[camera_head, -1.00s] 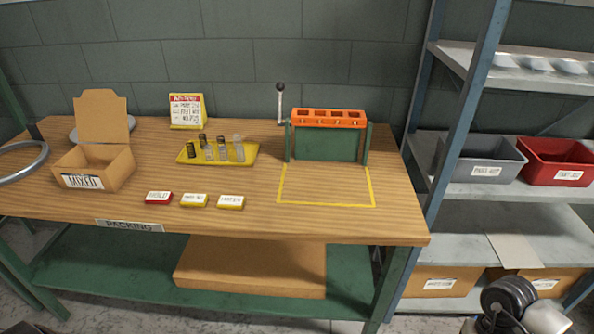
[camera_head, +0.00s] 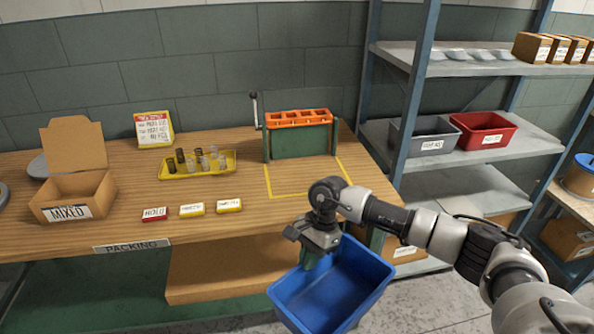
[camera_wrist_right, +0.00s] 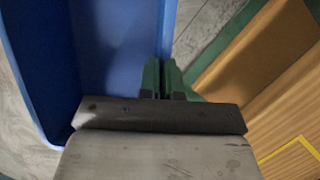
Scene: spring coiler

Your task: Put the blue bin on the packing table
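The blue bin (camera_head: 335,285) hangs from my right gripper (camera_head: 310,260) in front of the packing table's right front corner, below the tabletop level in the head view. The right wrist view shows the blue bin (camera_wrist_right: 110,40) with its wall between the green fingers of my right gripper (camera_wrist_right: 162,75), which are close together on it. The packing table (camera_head: 110,225) has a wooden top and a "PACKING" label on its front edge. My left gripper is in neither view.
On the table stand a "MIXED" box (camera_head: 75,195), a yellow tray (camera_head: 180,168) with several small springs, three small labelled blocks and an orange-topped green fixture (camera_head: 300,140) behind a yellow outline. A shelf with grey (camera_head: 425,138) and red bins (camera_head: 485,135) stands at right.

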